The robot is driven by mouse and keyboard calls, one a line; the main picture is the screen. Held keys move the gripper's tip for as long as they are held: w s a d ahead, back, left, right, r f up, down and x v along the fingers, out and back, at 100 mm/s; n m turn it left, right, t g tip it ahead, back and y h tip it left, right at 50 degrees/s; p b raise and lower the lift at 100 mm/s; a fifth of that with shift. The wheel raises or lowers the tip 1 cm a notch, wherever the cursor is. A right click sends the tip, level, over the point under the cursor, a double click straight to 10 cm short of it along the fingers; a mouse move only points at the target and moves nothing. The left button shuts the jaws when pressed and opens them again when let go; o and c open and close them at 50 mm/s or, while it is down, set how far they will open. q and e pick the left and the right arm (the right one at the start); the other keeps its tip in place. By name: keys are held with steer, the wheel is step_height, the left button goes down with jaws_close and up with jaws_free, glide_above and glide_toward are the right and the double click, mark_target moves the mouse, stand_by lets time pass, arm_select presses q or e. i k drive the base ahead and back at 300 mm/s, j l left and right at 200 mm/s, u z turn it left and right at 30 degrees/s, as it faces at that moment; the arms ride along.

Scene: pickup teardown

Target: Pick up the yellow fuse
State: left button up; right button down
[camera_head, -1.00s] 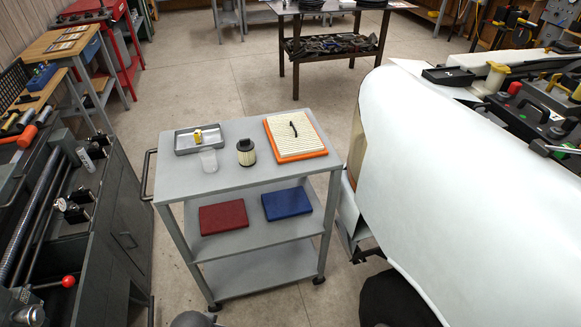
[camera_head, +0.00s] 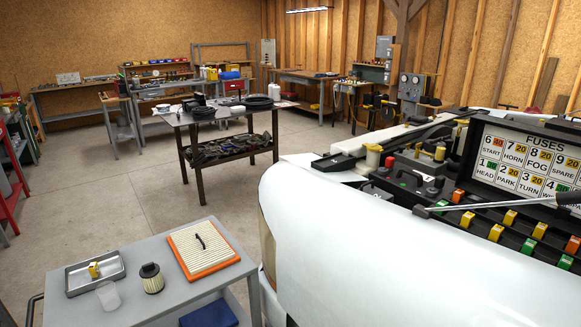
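A small yellow piece with a white part (camera_head: 94,269), which looks like a fuse, sits in the shallow grey metal tray (camera_head: 75,287) on the cart top at lower left. The box's open lid carries a white FUSES chart (camera_head: 530,158) with numbered labels. Neither of my grippers shows in this view.
The grey cart (camera_head: 190,297) also holds a clear cup (camera_head: 108,297), a round filter (camera_head: 151,279) and an orange-framed air filter (camera_head: 205,251). A metal rod (camera_head: 490,207) crosses before the fuse box. Floor beyond the cart is clear.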

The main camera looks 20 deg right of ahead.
mark_target(540, 230)
steer(key=z, duration=2.2)
